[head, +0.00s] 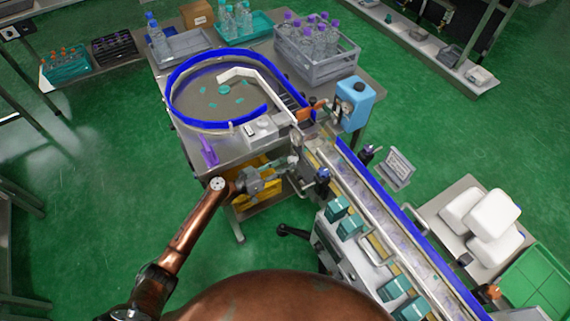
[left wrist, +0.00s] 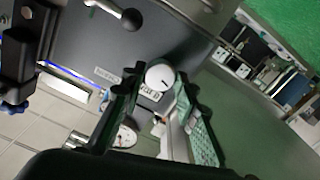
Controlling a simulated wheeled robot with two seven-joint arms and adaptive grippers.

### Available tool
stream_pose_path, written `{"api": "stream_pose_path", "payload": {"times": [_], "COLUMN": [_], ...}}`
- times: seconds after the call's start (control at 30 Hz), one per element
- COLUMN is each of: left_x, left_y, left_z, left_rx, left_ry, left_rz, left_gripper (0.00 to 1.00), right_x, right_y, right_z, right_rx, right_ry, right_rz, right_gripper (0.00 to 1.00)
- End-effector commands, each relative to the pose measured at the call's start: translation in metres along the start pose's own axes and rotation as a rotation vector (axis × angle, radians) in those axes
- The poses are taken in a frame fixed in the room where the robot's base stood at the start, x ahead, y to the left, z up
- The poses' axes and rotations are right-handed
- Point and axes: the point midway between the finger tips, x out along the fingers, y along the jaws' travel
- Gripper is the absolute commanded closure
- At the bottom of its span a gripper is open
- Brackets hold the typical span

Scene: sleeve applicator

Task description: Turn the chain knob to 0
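A white round knob (left wrist: 160,77) with a short dark pointer mark sits on the dark machine panel in the left wrist view. In the head view my left gripper (head: 283,168) is at the machine's near side, below the turntable, and the knob is hidden. My right gripper is not in view.
A black ball-ended lever (left wrist: 131,19) sticks out near the knob. A round white gauge (left wrist: 125,137) shows behind the left finger. In the head view, the blue-rimmed turntable (head: 180,110) and the conveyor (head: 375,225) lie beyond my gripper. Green floor is free at the left.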

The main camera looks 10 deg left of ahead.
Motion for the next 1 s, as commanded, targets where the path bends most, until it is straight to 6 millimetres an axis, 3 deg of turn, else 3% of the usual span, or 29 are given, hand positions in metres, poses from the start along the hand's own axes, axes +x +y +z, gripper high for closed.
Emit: {"api": "stream_pose_path", "payload": {"times": [0.33,0.67,1.0], "left_x": [0.0,0.0,0.0], "left_y": [0.0,0.0,-0.001], "left_z": [0.0,0.001,0.002], "left_rx": [0.0,-0.058,-0.292], "left_ry": [0.0,0.001,0.001], "left_rz": [0.0,0.001,-0.001], "left_gripper": [0.97,0.97,0.97], "right_x": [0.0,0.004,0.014], "right_y": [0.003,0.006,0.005], "right_z": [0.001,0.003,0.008], "right_rx": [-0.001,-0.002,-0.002], "right_ry": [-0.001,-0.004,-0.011], "right_rz": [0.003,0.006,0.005], "right_gripper": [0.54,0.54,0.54]}}
